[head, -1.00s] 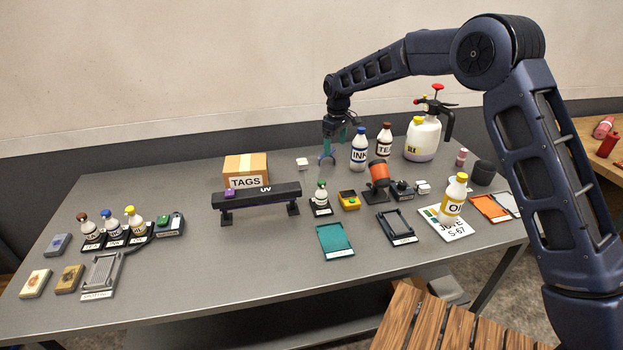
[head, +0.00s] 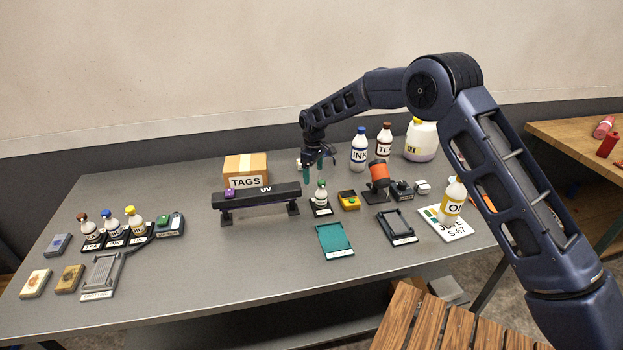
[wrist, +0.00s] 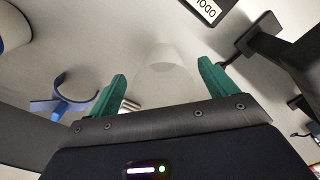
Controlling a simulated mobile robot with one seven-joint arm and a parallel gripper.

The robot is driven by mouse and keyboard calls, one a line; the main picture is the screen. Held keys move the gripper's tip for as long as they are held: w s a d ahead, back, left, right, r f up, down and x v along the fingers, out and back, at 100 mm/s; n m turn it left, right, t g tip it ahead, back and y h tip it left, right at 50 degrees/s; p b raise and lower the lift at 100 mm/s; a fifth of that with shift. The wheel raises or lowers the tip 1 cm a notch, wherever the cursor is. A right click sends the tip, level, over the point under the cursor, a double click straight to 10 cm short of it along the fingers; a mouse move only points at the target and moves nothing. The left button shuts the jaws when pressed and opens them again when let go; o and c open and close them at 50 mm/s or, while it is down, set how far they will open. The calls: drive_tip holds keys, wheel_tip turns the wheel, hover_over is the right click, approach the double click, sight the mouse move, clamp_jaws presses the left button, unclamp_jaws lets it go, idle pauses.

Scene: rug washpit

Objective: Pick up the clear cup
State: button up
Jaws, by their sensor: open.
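The clear cup (wrist: 165,68) shows in the wrist view as a pale, see-through round shape just beyond the gap between my fingers. My gripper (wrist: 164,80) is open, with its two teal fingers apart and the cup roughly centred between their tips. I cannot tell from this view whether the fingers reach around the cup. In the head view my gripper (head: 318,167) is low over the back of the table, right of the TAGS box. I cannot make out the cup clearly there.
The TAGS box (head: 245,170) stands left of my gripper and the black UV bar (head: 262,197) in front of it. The INK bottle (head: 359,150) and a TEA bottle (head: 383,141) stand to the right. A blue curved holder (wrist: 65,100) is at the left in the wrist view.

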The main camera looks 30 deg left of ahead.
sight(311, 180)
drive_tip(key=f, duration=0.4)
drive_tip(key=shift+s+a+f, duration=0.1)
drive_tip(key=shift+a+f, duration=0.25)
drive_tip(key=shift+f, duration=0.05)
drive_tip(key=c, duration=1.1)
